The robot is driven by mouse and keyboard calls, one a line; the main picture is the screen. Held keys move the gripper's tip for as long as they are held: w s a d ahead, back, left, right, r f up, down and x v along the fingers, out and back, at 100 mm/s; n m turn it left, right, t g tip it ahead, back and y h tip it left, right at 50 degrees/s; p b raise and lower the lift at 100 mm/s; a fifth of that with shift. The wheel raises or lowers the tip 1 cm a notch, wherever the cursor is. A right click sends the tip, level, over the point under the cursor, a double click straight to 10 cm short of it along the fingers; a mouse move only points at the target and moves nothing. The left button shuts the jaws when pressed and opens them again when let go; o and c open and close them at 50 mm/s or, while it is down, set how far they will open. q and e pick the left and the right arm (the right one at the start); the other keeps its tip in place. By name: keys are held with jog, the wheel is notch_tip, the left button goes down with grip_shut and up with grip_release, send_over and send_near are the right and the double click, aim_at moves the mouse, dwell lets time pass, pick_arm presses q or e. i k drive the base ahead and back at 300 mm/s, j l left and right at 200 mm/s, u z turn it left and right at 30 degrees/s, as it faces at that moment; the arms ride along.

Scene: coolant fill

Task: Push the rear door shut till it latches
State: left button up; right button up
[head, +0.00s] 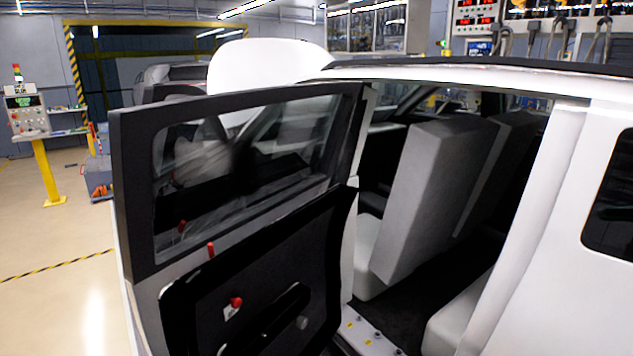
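The rear door (255,270) of the white car (562,190) stands wide open, swung out toward the left of the head view. I see its inner side, with a dark window frame, glass, a black lower panel and a small red knob (236,302). The door opening (470,240) is clear and shows grey seats inside. The door's lower edge is cut off by the bottom of the picture. Neither of my grippers is in view.
A control panel (27,112) on a yellow post stands at the far left. The floor (60,300) left of the door is free, with a yellow and black stripe. Another car (170,80) stands behind.

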aim_at(281, 256)
jog(key=j, duration=0.65)
jog(key=i+j, duration=0.1)
jog(key=j, duration=0.6)
jog(key=u, duration=0.05)
